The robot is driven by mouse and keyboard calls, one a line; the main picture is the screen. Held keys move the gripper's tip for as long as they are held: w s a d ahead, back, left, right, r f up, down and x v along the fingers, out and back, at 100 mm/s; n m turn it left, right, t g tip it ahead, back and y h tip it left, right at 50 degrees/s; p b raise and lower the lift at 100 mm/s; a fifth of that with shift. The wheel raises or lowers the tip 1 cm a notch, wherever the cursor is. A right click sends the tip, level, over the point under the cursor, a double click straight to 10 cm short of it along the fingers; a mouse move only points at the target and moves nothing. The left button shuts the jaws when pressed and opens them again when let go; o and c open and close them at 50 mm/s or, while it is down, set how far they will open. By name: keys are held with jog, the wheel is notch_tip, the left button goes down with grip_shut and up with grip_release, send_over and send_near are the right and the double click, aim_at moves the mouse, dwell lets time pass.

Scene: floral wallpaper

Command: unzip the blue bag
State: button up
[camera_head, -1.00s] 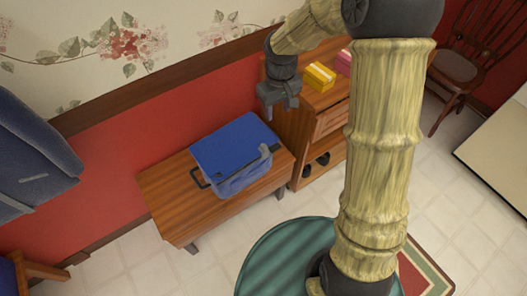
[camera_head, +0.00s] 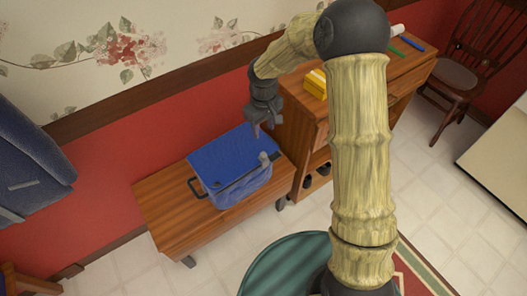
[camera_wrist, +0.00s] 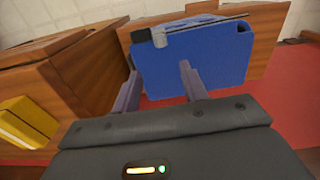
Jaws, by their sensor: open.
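The blue bag (camera_head: 230,165) sits on a low wooden bench against the red wall. It has a dark handle at its left side and a grey tab (camera_head: 265,158) at its right front corner. In the wrist view the bag (camera_wrist: 215,65) is ahead of the fingers, with the grey tab (camera_wrist: 158,37) and a black piece at its upper left corner. My gripper (camera_head: 262,128) is above the bag's far right corner, pointing down. In the wrist view my gripper (camera_wrist: 158,85) is open, its fingers apart with nothing between them. The zip itself is not clear.
The wooden bench (camera_head: 165,205) has bare room left of the bag. A taller wooden cabinet (camera_head: 300,125) stands close on the right, with a yellow box (camera_head: 316,82) on top and dark shoes below. A blue coat hangs at the left.

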aim_at(263, 154)
notch_tip(263, 154, down, 13)
jog(key=shift+f+b, duration=0.1)
jog(key=shift+b, duration=0.2)
jog(key=c, duration=0.9)
